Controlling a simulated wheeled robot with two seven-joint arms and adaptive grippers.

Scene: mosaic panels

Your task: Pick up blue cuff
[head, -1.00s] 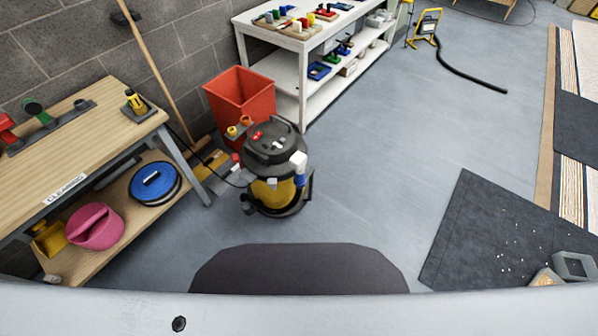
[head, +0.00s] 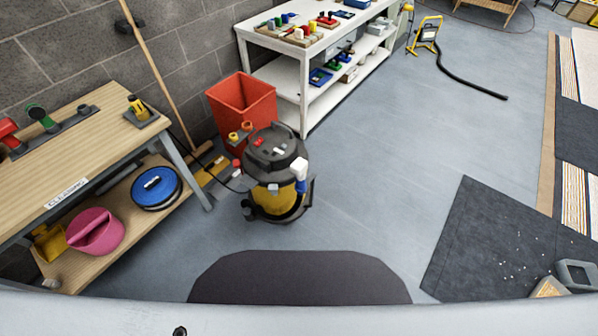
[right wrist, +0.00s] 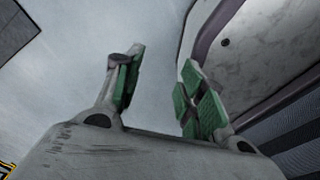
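A small blue piece (head: 301,186) that looks like the blue cuff sits under a white part on the right side of a black and yellow vacuum cleaner (head: 273,200) in the head view. I cannot tell how it is attached. My right gripper (right wrist: 162,60) shows in the right wrist view with its green-padded fingers apart and nothing between them. No cuff shows in that view. My left gripper is in neither current view.
A wooden bench (head: 95,130) stands at the left, with a blue reel (head: 156,187) and pink bucket (head: 95,231) on its lower shelf. A red bin (head: 240,103) and white shelving (head: 290,82) stand behind the vacuum. Grey floor (head: 390,150) is clear to its right.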

